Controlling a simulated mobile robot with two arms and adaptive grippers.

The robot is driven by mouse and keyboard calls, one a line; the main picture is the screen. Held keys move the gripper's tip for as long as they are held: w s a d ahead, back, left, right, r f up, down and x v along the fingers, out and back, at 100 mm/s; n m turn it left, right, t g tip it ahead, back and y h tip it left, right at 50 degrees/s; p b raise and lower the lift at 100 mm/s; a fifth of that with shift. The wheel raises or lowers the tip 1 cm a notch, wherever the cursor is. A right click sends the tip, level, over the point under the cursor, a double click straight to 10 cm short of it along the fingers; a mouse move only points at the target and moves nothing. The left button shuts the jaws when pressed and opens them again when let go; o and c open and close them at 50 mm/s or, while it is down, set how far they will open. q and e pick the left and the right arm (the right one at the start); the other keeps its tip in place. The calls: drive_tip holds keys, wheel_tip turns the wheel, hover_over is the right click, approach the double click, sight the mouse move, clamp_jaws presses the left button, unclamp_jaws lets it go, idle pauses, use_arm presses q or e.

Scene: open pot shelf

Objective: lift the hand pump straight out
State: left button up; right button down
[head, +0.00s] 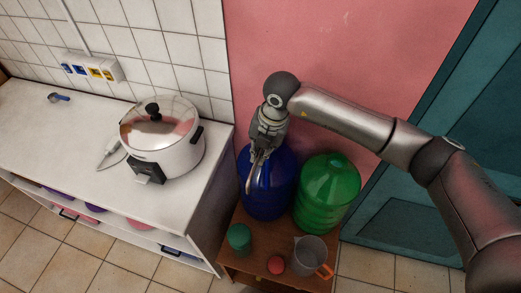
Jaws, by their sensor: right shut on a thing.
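The hand pump (251,179) is at the top of the blue water bottle (272,193); only a pale, curved spout-like part shows, slanting down over the bottle's left side. My right gripper (261,152) reaches down from above the bottle and is shut on the pump. The gripper covers the pump's head and the bottle's mouth. I cannot tell how deep the pump sits in the bottle. My left gripper is not in view.
A green bottle (327,190) stands close to the right of the blue one. A green jar (239,238), a red object (276,265) and a clear jug (309,254) crowd the front of the wooden stand (253,266). A white counter (58,132) with a rice cooker (169,150) is left.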

drive_tip(key=c, duration=1.6)
unclamp_jaws()
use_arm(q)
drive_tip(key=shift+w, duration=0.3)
use_arm(e)
drive_tip(key=shift+o, duration=0.6)
